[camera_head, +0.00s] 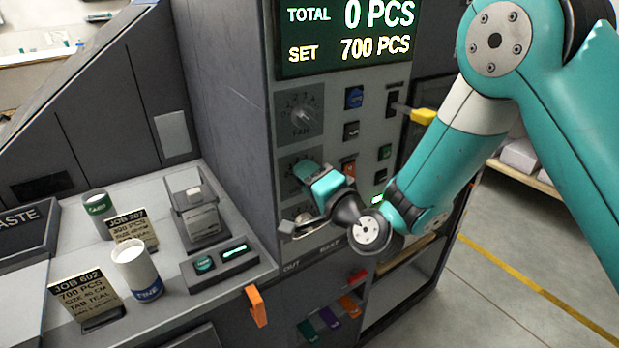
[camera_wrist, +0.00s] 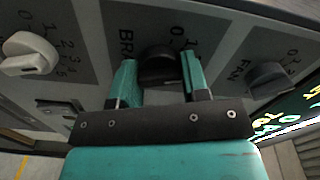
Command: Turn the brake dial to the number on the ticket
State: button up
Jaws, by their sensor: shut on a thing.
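The brake dial (camera_wrist: 160,64) has a dark round knob on a grey plate with the letters "BR" and some numbers showing. My gripper (camera_wrist: 158,80) is shut on this knob, with one teal finger on each side. In the head view my gripper (camera_head: 306,172) covers most of the brake plate, so its setting cannot be read. A ticket marked JOB 602 (camera_head: 84,297) stands at the front left and reads 700 PCS, a size and TAB TEAL. A second ticket, JOB 207 (camera_head: 132,232), stands behind it. No brake number is legible on either.
The fan dial (camera_head: 303,116) is just above, and a pale-knobbed dial (camera_wrist: 30,55) is on the other side. Switches (camera_head: 354,97) sit right of the dials. The display (camera_head: 345,35) reads SET 700 PCS.

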jog(key=m, duration=0.6)
jog(key=shift+d+m, duration=0.1)
jog(key=shift+m, duration=0.2)
jog(key=shift+f, duration=0.1)
dwell(0.3)
jog(key=o, duration=0.9)
